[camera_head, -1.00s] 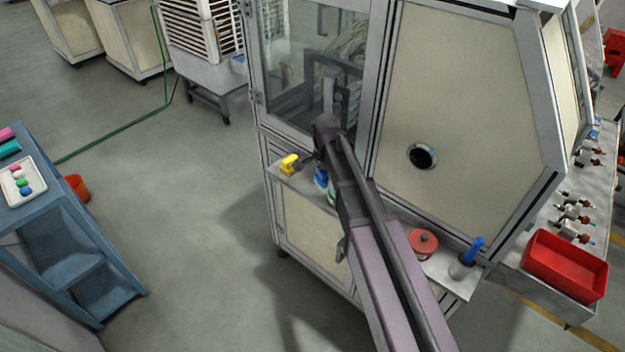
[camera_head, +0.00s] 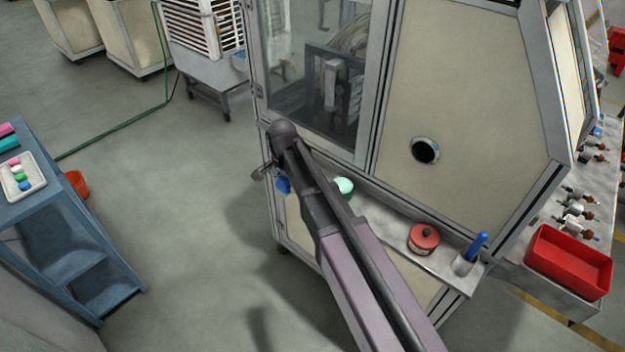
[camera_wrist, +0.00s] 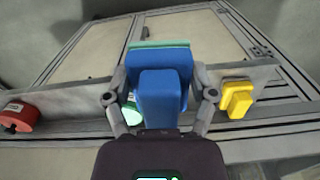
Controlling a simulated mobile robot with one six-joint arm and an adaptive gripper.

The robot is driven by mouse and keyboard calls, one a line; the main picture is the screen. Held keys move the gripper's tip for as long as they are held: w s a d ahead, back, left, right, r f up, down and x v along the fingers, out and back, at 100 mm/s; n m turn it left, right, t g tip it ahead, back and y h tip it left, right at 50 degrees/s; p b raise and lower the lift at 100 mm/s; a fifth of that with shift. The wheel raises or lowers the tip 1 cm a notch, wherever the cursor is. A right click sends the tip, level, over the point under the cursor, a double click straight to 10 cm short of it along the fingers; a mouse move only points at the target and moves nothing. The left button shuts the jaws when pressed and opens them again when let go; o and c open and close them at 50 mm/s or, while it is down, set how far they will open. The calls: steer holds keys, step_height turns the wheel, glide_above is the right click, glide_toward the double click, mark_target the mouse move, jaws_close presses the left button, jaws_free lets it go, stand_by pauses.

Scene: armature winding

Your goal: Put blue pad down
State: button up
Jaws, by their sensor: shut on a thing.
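In the wrist view the blue pad (camera_wrist: 160,92), a blue block with a pale green layer along its far edge, sits between the two fingers of my gripper (camera_wrist: 163,88), which is shut on it. In the head view the blue pad (camera_head: 284,186) shows partly below my gripper (camera_head: 270,172), near the left end of the machine's narrow shelf (camera_head: 390,222). The wrist view shows the pad in front of the shelf (camera_wrist: 68,97); the gap between them is unclear. A yellow pad (camera_wrist: 237,97) is on the shelf to the right; my arm hides it in the head view.
A pale green round item (camera_head: 344,186), a red tin (camera_head: 423,238) and a cup with a blue handle (camera_head: 466,262) stand along the shelf. The glazed machine (camera_head: 460,90) rises behind. A blue cart (camera_head: 62,225) is at left, with open floor between.

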steer(key=s+a+n, duration=0.1)
steer(key=s+a, duration=0.2)
steer(key=a, duration=0.3)
steer(key=shift+f+b, duration=0.3)
steer(key=shift+f, duration=0.15)
steer(key=w+d, duration=0.4)
steer(key=w, duration=0.1)
steer(key=w+d, duration=0.4)
steer(key=w, duration=0.1)
steer(key=w+d, duration=0.4)
steer(key=w, duration=0.2)
steer(key=shift+d, duration=0.1)
steer(key=shift+s+f+b, duration=0.25)
steer(key=shift+f+b, duration=0.45)
steer(key=shift+f, duration=0.05)
steer(key=shift+f+b, duration=0.85)
steer(key=shift+b, duration=0.05)
step_height(320, 180, down, 3)
steer(key=b, duration=0.3)
steer(key=shift+f, duration=0.2)
steer(key=shift+w+f+b, duration=0.15)
steer(key=shift+f+b, duration=0.1)
steer(key=shift+b, duration=0.2)
